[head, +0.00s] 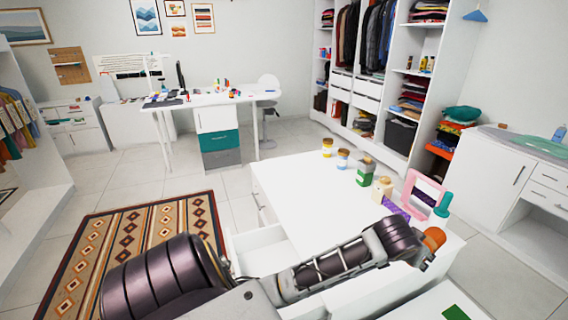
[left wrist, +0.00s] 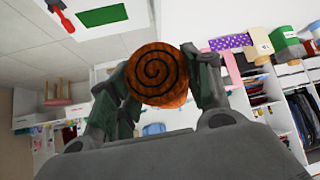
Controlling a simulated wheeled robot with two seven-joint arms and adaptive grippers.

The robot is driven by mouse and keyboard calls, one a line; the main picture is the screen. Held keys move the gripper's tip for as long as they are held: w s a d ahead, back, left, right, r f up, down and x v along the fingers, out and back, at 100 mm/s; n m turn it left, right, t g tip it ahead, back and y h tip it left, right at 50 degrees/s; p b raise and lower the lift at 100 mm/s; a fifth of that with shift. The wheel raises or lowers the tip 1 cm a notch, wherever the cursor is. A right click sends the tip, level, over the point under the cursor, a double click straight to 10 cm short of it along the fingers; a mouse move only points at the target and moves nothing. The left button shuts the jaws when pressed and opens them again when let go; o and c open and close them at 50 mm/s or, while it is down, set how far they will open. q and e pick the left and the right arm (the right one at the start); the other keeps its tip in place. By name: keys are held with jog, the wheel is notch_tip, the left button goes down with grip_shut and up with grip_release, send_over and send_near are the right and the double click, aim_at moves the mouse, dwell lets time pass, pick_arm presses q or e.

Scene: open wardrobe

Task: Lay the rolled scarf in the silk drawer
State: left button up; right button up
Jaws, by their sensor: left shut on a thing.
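The rolled scarf (head: 433,239) is an orange roll at the end of my left arm, over the right side of the white dresser. My left gripper (head: 424,252) is shut on it. In the left wrist view the scarf (left wrist: 157,75) shows its dark spiral end between the two fingers of my left gripper (left wrist: 160,85). An open, white drawer (head: 262,250) sticks out of the dresser's left side, partly hidden by my arm. I cannot tell whether it is the silk drawer. My right gripper is not in view.
The dresser top (head: 305,190) is clear at left. Along its right side stand small jars (head: 343,159), a green container (head: 365,172), a pink frame (head: 424,190) and a teal bottle (head: 444,205). A green patch (head: 455,313) lies on a white surface at bottom right.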

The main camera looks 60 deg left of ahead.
pick_arm(q)
jog(key=s+f, duration=0.3)
jog(key=f, duration=0.3)
jog(key=shift+s+f, duration=0.2)
jog(key=shift+s, duration=0.15)
